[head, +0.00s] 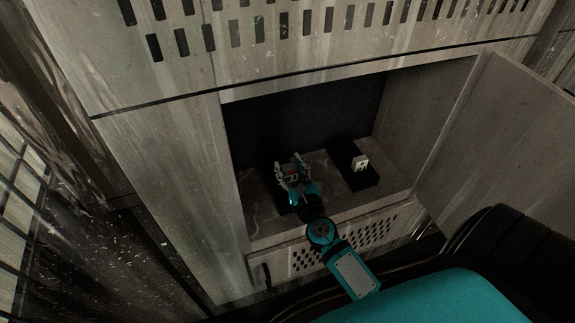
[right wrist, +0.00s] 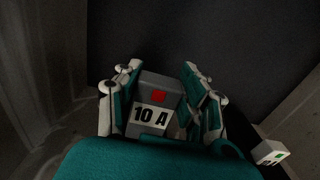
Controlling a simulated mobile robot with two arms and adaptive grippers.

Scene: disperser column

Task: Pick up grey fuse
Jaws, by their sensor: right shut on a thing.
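The grey fuse (right wrist: 154,100), marked "10 A" with a red square on top, is between the fingers of my right gripper in the right wrist view. My right gripper (head: 293,172) is shut on it, inside the open cabinet compartment, on the left side in the head view. The fuse shows only as a small grey and red patch in the head view (head: 292,170). I cannot tell whether it is clear of the black holder under it. My left gripper is not in view.
A black holder (head: 344,152) with a white fuse (head: 360,163) stands to the right in the compartment; the white one, with a green mark, also shows in the right wrist view (right wrist: 269,153). The open door (head: 505,150) is at the right. Walls enclose the compartment.

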